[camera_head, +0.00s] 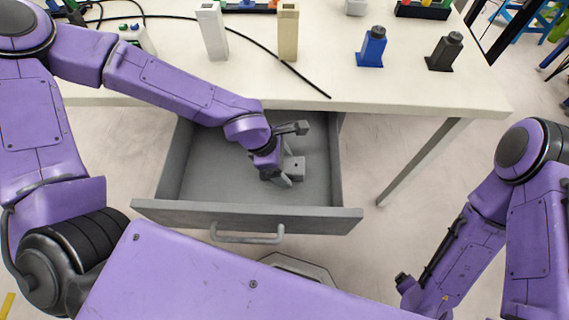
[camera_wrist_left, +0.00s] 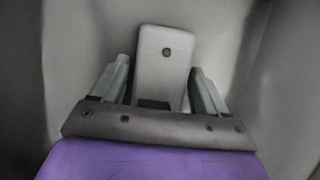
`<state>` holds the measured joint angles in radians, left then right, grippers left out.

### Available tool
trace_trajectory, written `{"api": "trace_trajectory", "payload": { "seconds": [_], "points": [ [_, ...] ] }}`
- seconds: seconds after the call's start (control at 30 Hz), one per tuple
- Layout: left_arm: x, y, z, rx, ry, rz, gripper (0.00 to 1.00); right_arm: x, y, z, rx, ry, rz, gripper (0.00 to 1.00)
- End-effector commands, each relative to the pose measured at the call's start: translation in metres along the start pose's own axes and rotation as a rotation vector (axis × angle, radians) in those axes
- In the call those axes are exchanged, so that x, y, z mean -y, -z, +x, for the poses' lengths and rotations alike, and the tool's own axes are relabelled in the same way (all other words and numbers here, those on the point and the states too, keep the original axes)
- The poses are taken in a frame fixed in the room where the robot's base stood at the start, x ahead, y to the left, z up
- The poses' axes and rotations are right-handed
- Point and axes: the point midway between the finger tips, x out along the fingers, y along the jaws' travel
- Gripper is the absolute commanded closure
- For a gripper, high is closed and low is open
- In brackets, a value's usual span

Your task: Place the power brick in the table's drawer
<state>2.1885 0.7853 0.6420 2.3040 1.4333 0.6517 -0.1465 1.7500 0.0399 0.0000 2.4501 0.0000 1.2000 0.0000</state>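The light grey power brick (camera_head: 295,167) is a small box with a dark round spot on its face. It is inside the pulled-out grey drawer (camera_head: 215,185) of the table. My left gripper (camera_head: 288,155) reaches down into the drawer with its fingers spread around the brick. In the left wrist view the brick (camera_wrist_left: 165,70) lies between the two fingers (camera_wrist_left: 160,85), with a narrow gap visible at the left finger. The brick's lower end is partly hidden by the gripper's body. My right arm shows at the right, but its gripper is out of view.
The white tabletop (camera_head: 330,80) above the drawer holds a white block (camera_head: 212,32), a beige block (camera_head: 288,32), a blue stand (camera_head: 371,47), a dark stand (camera_head: 445,52) and a black cable (camera_head: 285,65). The drawer's front panel has a handle (camera_head: 247,237). The drawer floor left of my gripper is clear.

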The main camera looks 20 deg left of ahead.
Motion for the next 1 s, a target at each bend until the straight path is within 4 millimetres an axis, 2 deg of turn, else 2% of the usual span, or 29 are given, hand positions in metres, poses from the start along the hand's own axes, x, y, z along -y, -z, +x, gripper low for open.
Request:
{"api": "trace_trajectory", "payload": {
  "seconds": [0.27, 0.37, 0.47, 0.7, 0.8, 1.0],
  "points": [
    [0.0, 0.0, -0.001, 0.0, -0.001, 0.001, 0.15, 0.0, 0.0, 0.0, 0.0, 0.0, 0.0, 0.1],
    [-0.001, -0.002, -0.007, 0.001, -0.002, 0.001, 0.15, 0.0, 0.001, -0.003, 0.0, 0.0, 0.0, 0.1],
    [-0.001, -0.003, -0.027, 0.003, -0.004, -0.001, 0.15, -0.001, 0.005, -0.012, 0.0, 0.0, 0.0, 0.1],
    [-0.001, -0.004, -0.09, 0.005, -0.004, -0.002, 0.15, -0.003, 0.015, -0.035, 0.0, 0.0, 0.0, 0.1],
    [-0.001, -0.003, -0.108, 0.004, -0.004, 0.0, 0.15, -0.004, 0.017, -0.04, 0.0, 0.0, 0.0, 0.1],
    [0.0, -0.002, -0.123, 0.001, -0.001, 0.001, 0.15, -0.004, 0.018, -0.043, 0.0, 0.0, 0.0, 0.1]
  ]
}}
